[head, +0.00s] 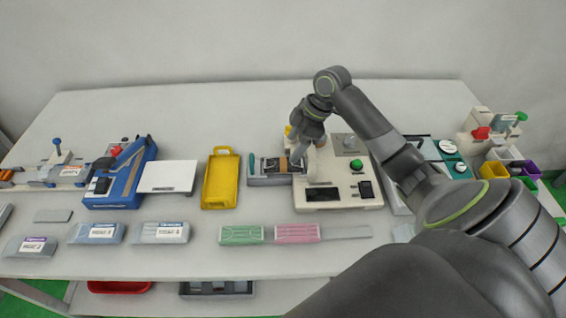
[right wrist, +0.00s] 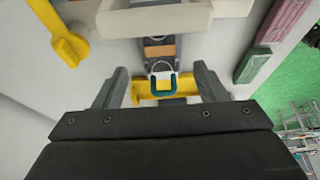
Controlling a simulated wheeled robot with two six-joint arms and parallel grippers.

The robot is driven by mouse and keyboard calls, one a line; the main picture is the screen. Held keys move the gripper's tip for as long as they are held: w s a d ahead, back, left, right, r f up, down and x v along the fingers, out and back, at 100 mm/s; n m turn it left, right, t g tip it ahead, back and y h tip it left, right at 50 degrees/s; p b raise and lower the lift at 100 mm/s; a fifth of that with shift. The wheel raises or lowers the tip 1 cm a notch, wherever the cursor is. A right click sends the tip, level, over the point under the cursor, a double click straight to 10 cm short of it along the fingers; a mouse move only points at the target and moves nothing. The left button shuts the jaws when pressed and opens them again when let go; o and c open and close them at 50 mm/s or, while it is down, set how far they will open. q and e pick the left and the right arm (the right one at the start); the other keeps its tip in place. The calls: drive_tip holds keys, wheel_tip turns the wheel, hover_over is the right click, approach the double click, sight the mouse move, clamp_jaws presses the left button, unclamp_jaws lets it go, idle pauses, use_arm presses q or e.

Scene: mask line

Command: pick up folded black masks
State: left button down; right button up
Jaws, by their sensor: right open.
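A dark strip (head: 269,165), which looks like the folded black masks, lies in a narrow grey channel at the left side of the cream machine (head: 340,185). An orange-brown band crosses it, and pale loops show at its ends in the right wrist view (right wrist: 158,50). A teal U-shaped piece (right wrist: 161,84) sits at the channel's outer end. My right gripper (head: 297,157) is above the channel, by the machine's left edge. In the right wrist view its fingers (right wrist: 161,78) are wide apart and empty, either side of the channel's line. My left gripper is out of view.
A yellow tray (head: 221,178) lies left of the channel. Green (head: 241,235) and pink (head: 297,233) packs lie in front of it. A blue device (head: 122,175) and a white board (head: 168,177) stand further left. Coloured bins (head: 523,168) stand at the far right.

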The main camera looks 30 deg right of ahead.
sight(285, 163)
drive_tip(key=shift+a+f, duration=0.25)
drive_tip(key=shift+f, duration=0.4)
drive_tip(key=p+x, duration=0.1)
drive_tip(key=x, duration=0.3)
drive_tip(key=shift+w+d+f, duration=0.1)
drive_tip(key=shift+f, duration=0.05)
drive_tip(key=shift+w+f, duration=0.1)
drive_tip(key=shift+f, duration=0.45)
drive_tip(key=c, duration=1)
